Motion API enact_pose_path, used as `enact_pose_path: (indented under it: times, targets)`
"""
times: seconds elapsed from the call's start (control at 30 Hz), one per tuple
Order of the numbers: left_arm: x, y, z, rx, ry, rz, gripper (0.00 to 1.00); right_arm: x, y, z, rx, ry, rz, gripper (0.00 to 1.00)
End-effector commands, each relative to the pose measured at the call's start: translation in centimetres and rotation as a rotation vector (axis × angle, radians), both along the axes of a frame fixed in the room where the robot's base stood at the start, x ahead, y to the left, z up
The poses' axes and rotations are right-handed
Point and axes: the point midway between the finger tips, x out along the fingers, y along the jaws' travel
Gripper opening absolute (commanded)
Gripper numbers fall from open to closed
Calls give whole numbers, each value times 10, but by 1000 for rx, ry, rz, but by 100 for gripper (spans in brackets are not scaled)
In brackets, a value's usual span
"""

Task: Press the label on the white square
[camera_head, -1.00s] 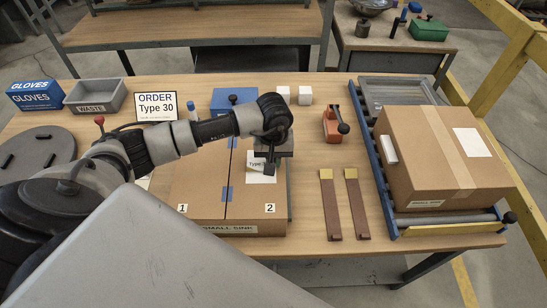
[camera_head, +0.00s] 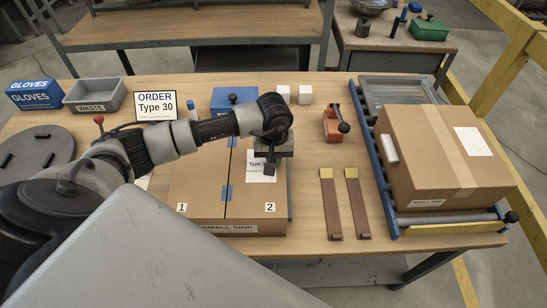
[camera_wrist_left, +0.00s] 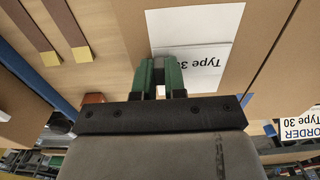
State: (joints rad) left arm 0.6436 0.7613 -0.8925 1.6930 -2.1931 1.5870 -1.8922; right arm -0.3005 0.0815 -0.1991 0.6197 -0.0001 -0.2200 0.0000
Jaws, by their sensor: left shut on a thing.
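The label (camera_wrist_left: 200,65), a white card reading "Type 30", is between the green fingertips of my left gripper (camera_wrist_left: 167,75), gripped by one edge. In the head view the label (camera_head: 257,166) lies over the white square on the cardboard box. The white square (camera_wrist_left: 195,25) shows past the label's far edge in the wrist view; the rest of it is covered. Whether the label touches the square everywhere cannot be told. My left gripper (camera_head: 271,164) points down above the box's right half. My right gripper is not in view.
The box (camera_head: 200,200) is marked "SMALL SINK", with panels 1 and 2 and blue tape. Another box (camera_head: 440,150) sits on a roller rack. An order sign (camera_head: 156,106) stands behind.

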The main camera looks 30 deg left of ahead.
Motion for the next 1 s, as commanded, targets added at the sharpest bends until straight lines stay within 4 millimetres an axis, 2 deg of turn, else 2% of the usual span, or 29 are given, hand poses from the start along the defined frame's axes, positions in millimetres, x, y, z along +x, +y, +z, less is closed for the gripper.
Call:
enact_pose_path:
  times: [0.03,0.07,0.23,0.57,0.67,1.0]
  targets:
    - [-2,0,-3,0,6,-1,0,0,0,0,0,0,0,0]
    - [-2,0,-3,1,6,-1,14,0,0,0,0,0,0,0]
    - [-2,0,-3,1,6,0,40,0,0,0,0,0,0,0]
    - [0,0,4,1,3,0,41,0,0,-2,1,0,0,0]
    - [0,0,18,1,-2,0,41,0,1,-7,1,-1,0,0]
    - [0,-1,84,1,-2,-2,41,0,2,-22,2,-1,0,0]
